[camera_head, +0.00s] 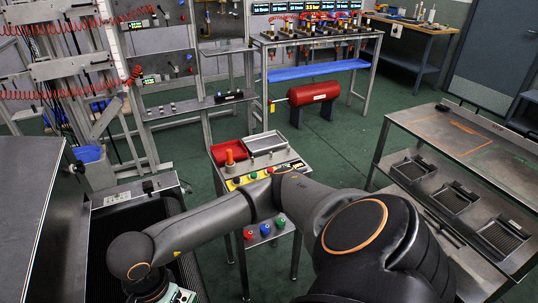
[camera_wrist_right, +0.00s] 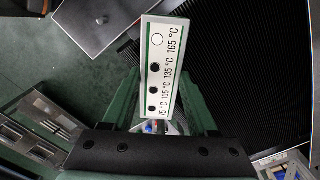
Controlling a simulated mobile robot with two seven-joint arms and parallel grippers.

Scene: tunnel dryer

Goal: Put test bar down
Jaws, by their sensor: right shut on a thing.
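The test bar (camera_wrist_right: 177,60) is a white bar with a green edge, round dots and temperature labels. In the right wrist view it sticks out from between the green fingers of my right gripper (camera_wrist_right: 165,112), which is shut on it. Below and beyond the bar lies a black ribbed belt (camera_wrist_right: 245,60); bar and belt look apart, but the gap is hard to judge. In the head view my right arm reaches to the lower left over the dark belt (camera_head: 128,238). There the gripper is mostly cut off by the bottom edge. My left gripper is not in view.
A small console (camera_head: 247,182) with a red tray (camera_head: 229,153), a grey tray (camera_head: 266,143) and buttons stands beyond my arm. A dark machine housing (camera_head: 25,200) is at the left. A metal table (camera_head: 455,135) stands right, above a shelf with several black trays.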

